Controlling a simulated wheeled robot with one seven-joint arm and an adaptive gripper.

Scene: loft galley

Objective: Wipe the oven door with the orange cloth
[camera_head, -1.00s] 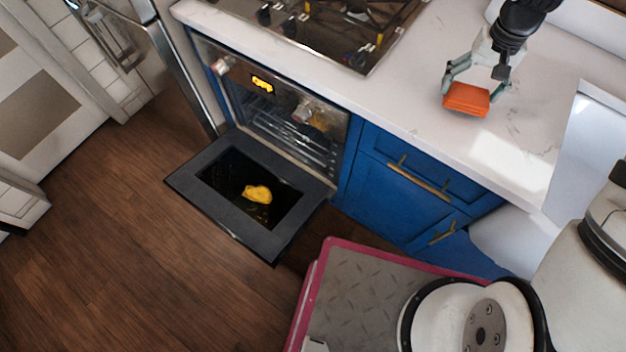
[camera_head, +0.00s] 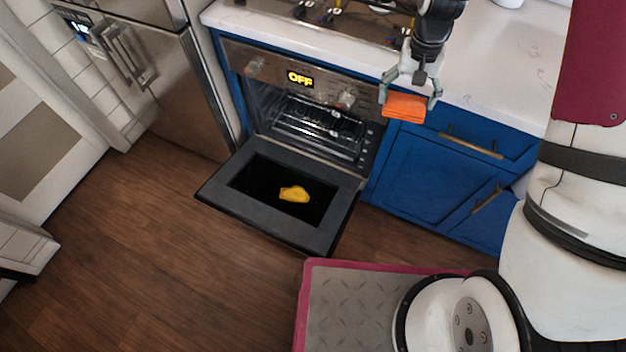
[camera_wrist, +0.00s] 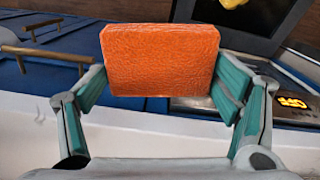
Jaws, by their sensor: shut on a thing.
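The orange cloth (camera_head: 404,107) is a thick folded block between the fingers of my gripper (camera_head: 409,97). My gripper is shut on it, and it also fills the middle of the wrist view (camera_wrist: 160,60). They are held in the air in front of the counter's edge, up and to the right of the open oven door. The oven door (camera_head: 222,193) is folded down flat, with a dark glass pane in a grey frame. A yellow patch (camera_head: 294,194) lies on the glass. The door's corner and the patch show at the top of the wrist view.
The oven (camera_head: 310,125) is open with racks inside, and its display reads OFF. Blue cabinets (camera_head: 420,170) with brass handles stand to its right, a steel fridge (camera_head: 170,85) to its left. A white counter (camera_head: 490,60) with a hob is above. The wooden floor (camera_head: 150,260) before the door is clear.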

